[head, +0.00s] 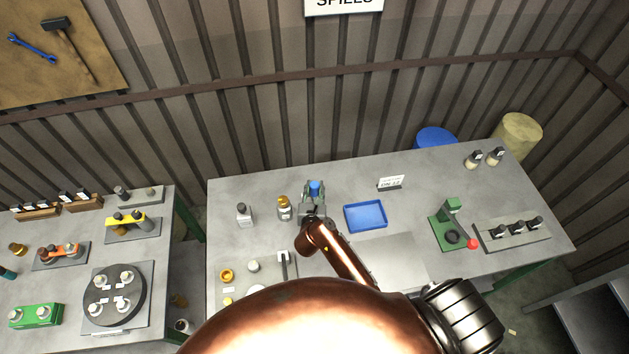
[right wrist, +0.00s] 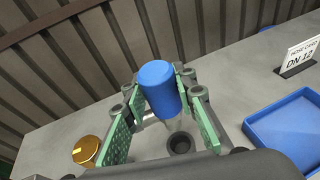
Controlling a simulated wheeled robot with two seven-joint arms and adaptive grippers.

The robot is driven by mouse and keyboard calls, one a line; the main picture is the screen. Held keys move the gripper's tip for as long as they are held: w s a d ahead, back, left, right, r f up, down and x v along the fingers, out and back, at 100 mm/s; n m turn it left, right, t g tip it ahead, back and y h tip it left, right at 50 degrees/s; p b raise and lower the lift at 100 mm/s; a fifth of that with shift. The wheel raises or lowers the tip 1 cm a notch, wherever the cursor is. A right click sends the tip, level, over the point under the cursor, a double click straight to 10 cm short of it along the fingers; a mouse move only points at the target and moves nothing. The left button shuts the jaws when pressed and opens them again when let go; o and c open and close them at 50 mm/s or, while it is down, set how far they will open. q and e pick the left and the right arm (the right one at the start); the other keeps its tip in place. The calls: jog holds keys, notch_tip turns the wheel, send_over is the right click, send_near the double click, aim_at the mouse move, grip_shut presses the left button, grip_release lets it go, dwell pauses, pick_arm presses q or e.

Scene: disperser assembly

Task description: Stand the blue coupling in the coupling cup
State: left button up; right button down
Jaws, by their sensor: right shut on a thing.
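The blue coupling (right wrist: 160,88) is a short blue cylinder, standing roughly upright with a slight tilt in the right wrist view. My right gripper (head: 314,192) is shut on it, with green finger pads on both sides. The coupling also shows as a small blue spot in the head view (head: 315,187). A small dark round cup (right wrist: 180,144) opens upward on the table, nearer the wrist camera than the coupling; it looks like the coupling cup. The coupling's lower end is partly hidden, so I cannot tell its height above the table. My left gripper is not in view.
A green press (head: 449,226) stands farther right.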

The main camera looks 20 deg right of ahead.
aim_at(314, 198)
jog(key=shift+w, duration=0.2)
jog(key=shift+r, duration=0.1)
dwell(0.4)
jog(key=shift+f+b, duration=1.85)
jog(key=shift+f, duration=1.05)
jog(key=shift+p, duration=0.6)
jog(key=shift+f+b, duration=1.35)
jog(key=shift+f, duration=0.55)
jog(key=c, duration=1.6)
grip_release()
jog(key=shift+s, duration=0.1)
jog(key=shift+o, duration=0.4)
jog(key=shift+f, duration=0.15)
